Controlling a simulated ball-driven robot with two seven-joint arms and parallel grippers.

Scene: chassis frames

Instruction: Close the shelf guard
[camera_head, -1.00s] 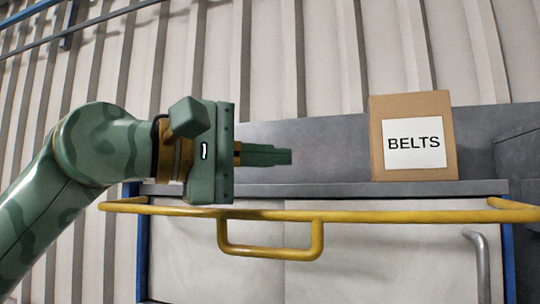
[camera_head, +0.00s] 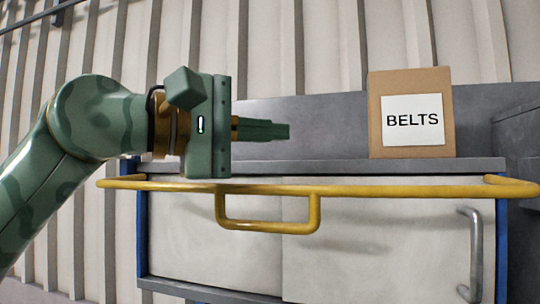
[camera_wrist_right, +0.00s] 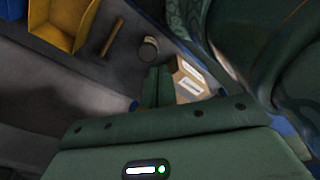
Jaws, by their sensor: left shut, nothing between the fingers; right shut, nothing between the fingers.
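The shelf guard is a yellow tubular bar (camera_head: 400,191) with a square handle loop hanging from its middle. It runs across the front of the grey shelf (camera_head: 400,166), appearing just below the shelf's front edge in the head view. My left gripper (camera_head: 288,131) is shut and empty. Its fingers point right, above the bar in the picture, in front of the shelf's back panel. No contact with the guard shows. My right gripper (camera_wrist_right: 158,86) is shut and empty in the right wrist view, and the guard cannot be made out there.
A cardboard box labelled BELTS (camera_head: 382,125) stands on the shelf at the right. White cabinet doors (camera_head: 380,250) with a grey handle (camera_head: 477,255) are below. In the right wrist view, a yellow bin (camera_wrist_right: 65,22), a dark cylinder (camera_wrist_right: 149,48) and a cardboard box (camera_wrist_right: 187,80) show.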

